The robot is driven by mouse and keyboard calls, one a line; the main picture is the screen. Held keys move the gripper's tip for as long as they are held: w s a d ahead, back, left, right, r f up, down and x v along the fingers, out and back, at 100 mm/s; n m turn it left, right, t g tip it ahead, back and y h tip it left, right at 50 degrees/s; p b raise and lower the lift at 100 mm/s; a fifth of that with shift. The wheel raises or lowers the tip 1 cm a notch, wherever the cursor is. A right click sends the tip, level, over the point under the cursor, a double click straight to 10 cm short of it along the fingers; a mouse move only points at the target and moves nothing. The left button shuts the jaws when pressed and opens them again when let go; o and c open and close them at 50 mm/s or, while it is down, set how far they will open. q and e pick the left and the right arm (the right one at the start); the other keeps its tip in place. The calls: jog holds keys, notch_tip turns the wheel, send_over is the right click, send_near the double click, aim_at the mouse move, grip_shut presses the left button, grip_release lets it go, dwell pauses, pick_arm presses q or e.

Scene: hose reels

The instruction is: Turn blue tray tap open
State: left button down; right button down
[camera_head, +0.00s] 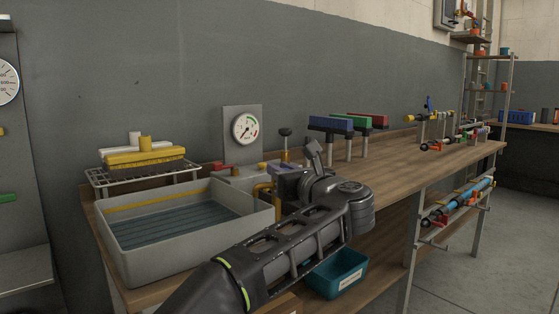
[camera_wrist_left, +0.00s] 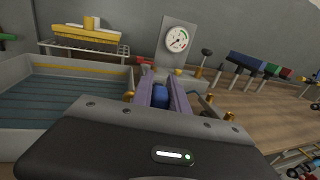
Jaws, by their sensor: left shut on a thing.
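My left gripper (camera_head: 283,171) is beside the right end of the grey water tray (camera_head: 190,251), over the workbench. In the left wrist view its two purple-grey fingers (camera_wrist_left: 161,92) are shut on a blue tap handle (camera_wrist_left: 160,96), which shows between them. In the head view the fingers and wrist hide the handle, so its turn angle cannot be told. A brass pipe (camera_head: 265,189) bends down at the tray's right end, just left of the gripper. My right gripper is not in view.
A pressure gauge (camera_head: 245,128) stands behind the tap, with a red handle (camera_head: 221,168) at its lower left. Blue, green and red-topped stands (camera_head: 331,124) are to the right.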

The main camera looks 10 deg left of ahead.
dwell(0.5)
pick_arm(q)
jog(key=c, duration=1.3)
grip_release()
jog(key=shift+d, duration=0.1)
jog(key=shift+b+v, duration=0.35)
jog(key=shift+v, duration=3.5)
jog(key=shift+d+f, duration=0.1)
